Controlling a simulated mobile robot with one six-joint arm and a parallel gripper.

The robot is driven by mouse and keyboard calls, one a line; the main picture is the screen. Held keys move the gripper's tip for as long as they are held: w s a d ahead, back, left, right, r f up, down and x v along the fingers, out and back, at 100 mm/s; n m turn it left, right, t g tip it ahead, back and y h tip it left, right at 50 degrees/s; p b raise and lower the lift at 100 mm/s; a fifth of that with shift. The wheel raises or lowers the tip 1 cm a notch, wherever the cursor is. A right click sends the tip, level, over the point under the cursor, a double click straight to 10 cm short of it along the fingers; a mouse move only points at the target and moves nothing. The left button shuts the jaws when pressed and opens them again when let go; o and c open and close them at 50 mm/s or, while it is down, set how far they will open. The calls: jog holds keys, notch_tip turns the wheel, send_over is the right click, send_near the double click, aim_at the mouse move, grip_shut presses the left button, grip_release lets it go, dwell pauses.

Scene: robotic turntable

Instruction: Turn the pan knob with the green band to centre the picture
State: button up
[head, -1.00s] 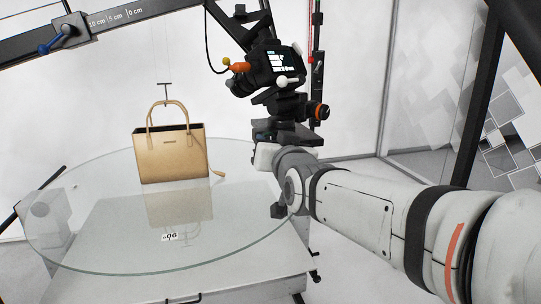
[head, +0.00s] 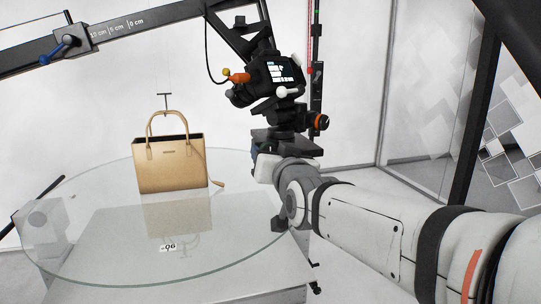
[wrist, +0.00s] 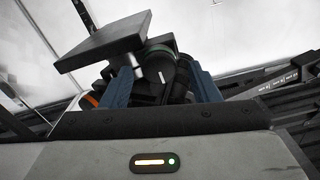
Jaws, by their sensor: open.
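The camera (head: 277,75) sits on a dark tripod head beside the turntable. An orange-banded knob (head: 320,121) is on that head's right side. In the wrist view, a dark round knob (wrist: 165,74) with a green band around its rim and a white pointer line stands just beyond my fingers. My gripper (wrist: 162,88) is open, with one blue finger on each side of this knob. I cannot tell whether either finger touches it. In the head view my gripper's white body is below the dark plate of the mount, and its fingertips are mostly hidden. The camera's screen is too small to read.
A flat dark plate (wrist: 104,40) overhangs the left finger in the wrist view. A tan handbag (head: 170,164) stands on the round glass turntable (head: 90,258) to the left. A black rail (head: 110,32) with a centimetre scale runs above.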

jog(key=v, duration=0.7)
jog(key=shift+b, duration=0.4)
jog(key=s+d+f+g+h, duration=0.2)
jog(key=s+d+f+g, duration=0.15)
jog(key=f, duration=0.55)
jog(key=s+d+f+g+h, duration=0.15)
jog(key=d+f+g, duration=0.3)
jog(key=f, duration=0.45)
jog(key=s+d+f+g, duration=0.2)
jog(key=s+f+g, duration=0.1)
jog(key=s+f, duration=0.1)
jog(key=s+d+f+g+h+p, duration=0.1)
jog(key=s+d+f+g, duration=0.2)
jog(key=s+f, duration=0.2)
jog(key=s, duration=0.2)
jog(key=shift+s+f+m+g, duration=0.3)
jog(key=shift+s+m+g, duration=0.05)
jog(key=shift+m+g, duration=0.05)
